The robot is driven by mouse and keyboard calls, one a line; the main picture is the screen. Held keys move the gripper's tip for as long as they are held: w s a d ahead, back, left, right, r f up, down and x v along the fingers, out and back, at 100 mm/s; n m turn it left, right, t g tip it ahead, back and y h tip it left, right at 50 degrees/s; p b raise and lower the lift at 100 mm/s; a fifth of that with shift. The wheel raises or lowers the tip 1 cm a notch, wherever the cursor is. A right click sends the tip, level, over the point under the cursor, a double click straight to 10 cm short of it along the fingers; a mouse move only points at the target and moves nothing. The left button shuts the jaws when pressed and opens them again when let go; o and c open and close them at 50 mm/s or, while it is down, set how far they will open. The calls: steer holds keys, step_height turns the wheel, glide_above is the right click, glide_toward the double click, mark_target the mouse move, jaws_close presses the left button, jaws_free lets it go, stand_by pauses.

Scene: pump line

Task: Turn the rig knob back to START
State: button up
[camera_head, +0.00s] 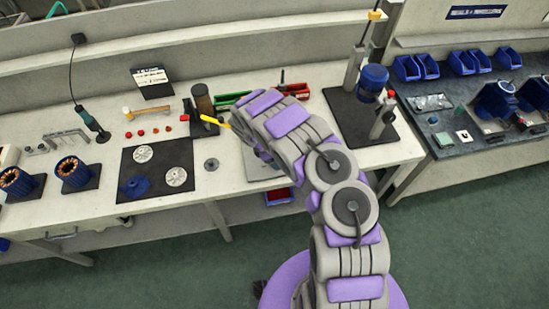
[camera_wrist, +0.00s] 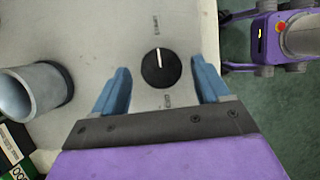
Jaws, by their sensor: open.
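The black round knob (camera_wrist: 161,68) sits on a light grey panel (camera_wrist: 95,30) in the wrist view. Its white pointer line points up in the picture, toward a small label (camera_wrist: 156,25). A second small label (camera_wrist: 167,101) is just below the knob. Both labels are too small to read surely. My gripper (camera_wrist: 161,63) is open, with one blue finger on each side of the knob and a visible gap to it on both sides. In the head view my arm hides the knob, and the gripper is mostly hidden too.
A grey cylinder (camera_wrist: 38,90) stands left of the gripper in the wrist view. In the head view the bench holds a black mat (camera_head: 155,168) with parts, a dark cylinder (camera_head: 202,100), a yellow-handled item (camera_head: 210,120) and a drill stand (camera_head: 372,80) at right.

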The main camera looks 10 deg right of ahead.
steer(key=v, duration=1.6)
steer(key=shift+r+p, duration=0.2)
steer(key=shift+p, duration=0.2)
steer(key=s+d+r+m+g+b, duration=0.1)
steer(key=s+d+r+m+b, duration=0.2)
steer(key=s+d+r+m, duration=0.4)
steer(key=s+d+r+m+b, duration=0.2)
steer(key=s+d+r+m, duration=0.2)
steer(key=s+r, duration=0.5)
steer(key=s+a+m+y+b, duration=0.2)
steer(key=s+m, duration=0.1)
steer(key=s, duration=1)
steer(key=s+a+m+y+b, duration=0.1)
steer(key=s+m+y+b, duration=0.1)
steer(key=s, duration=1.1)
steer(key=shift+s+a+m+g+y+b, duration=0.3)
steer(key=shift+s+a+m+g+b, duration=0.1)
steer(key=shift+m+b, duration=0.6)
